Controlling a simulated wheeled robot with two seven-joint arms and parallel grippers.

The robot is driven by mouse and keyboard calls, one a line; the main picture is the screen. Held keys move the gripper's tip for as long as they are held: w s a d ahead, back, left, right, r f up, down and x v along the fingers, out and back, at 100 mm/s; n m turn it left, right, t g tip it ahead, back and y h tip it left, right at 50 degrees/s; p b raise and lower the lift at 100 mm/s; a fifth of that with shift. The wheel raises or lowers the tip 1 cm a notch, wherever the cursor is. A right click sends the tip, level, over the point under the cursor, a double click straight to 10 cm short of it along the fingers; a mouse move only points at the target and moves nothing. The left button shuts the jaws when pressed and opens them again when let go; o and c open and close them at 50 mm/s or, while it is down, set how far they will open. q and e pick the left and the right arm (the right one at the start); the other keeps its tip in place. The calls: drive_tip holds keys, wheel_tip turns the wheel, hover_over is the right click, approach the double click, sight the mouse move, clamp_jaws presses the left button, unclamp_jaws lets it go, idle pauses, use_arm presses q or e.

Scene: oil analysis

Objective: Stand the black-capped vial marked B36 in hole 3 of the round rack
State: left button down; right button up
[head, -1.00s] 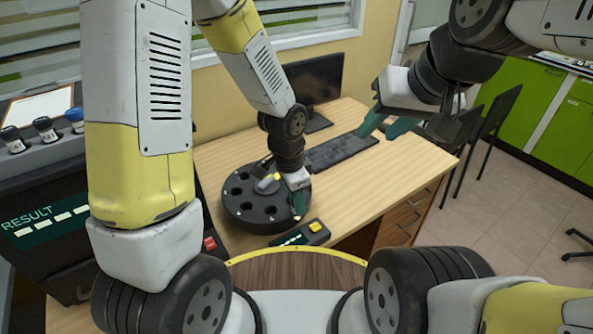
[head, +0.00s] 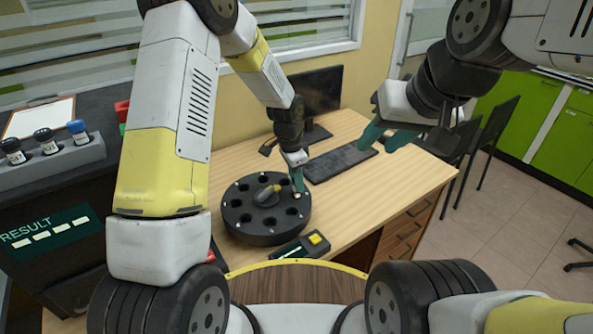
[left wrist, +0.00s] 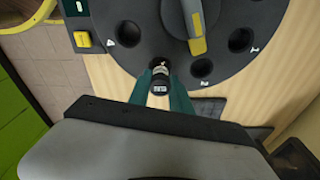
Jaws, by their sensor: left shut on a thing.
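The round rack (head: 240,229) is black, with several holes and a central knob with a yellow pointer; it stands on the wooden desk. My left gripper (head: 298,182) is at its right side. In the left wrist view my left gripper (left wrist: 161,86) is shut on a black-capped vial (left wrist: 159,72). My right gripper (head: 386,138) is open and empty, off to the right.
A grey holder (head: 50,170) at the left carries two black-capped vials and a blue-capped one. A small device with a yellow button (head: 315,239) lies in front of the rack. A keyboard (head: 340,163) and a monitor (head: 318,92) are behind. The desk's right part is clear.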

use_arm(q)
drive_tip(key=shift+f, duration=1.25)
drive_tip(key=shift+f, duration=0.15)
drive_tip(key=c, duration=1.2)
unclamp_jaws()
drive_tip(key=shift+o, duration=0.2)
